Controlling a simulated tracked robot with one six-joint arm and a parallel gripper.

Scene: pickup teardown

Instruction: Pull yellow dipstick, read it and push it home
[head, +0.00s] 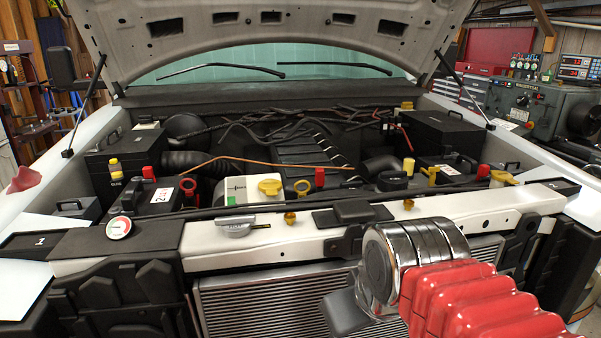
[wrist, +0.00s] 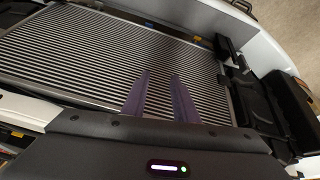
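A yellow ring handle (head: 302,187), which looks like the dipstick, stands in the engine bay in the head view, just behind the front crossbar. Its rod is hidden, so I cannot read any marks. My gripper shows in the wrist view as two purple fingers (wrist: 161,76), apart with nothing between them. They are over the radiator grille (wrist: 85,55), away from the dipstick. In the head view my red and chrome arm reaches in at the lower right, and its dark end is low in front of the radiator (head: 270,310).
Near the ring are a yellow cap (head: 270,186), a red piece (head: 320,177) and a red ring (head: 188,186). A yellow T-shaped handle (head: 430,173) stands farther right. The light crossbar (head: 400,210) runs across the front, with a round gauge (head: 119,227) at left. The raised hood (head: 270,50) is overhead.

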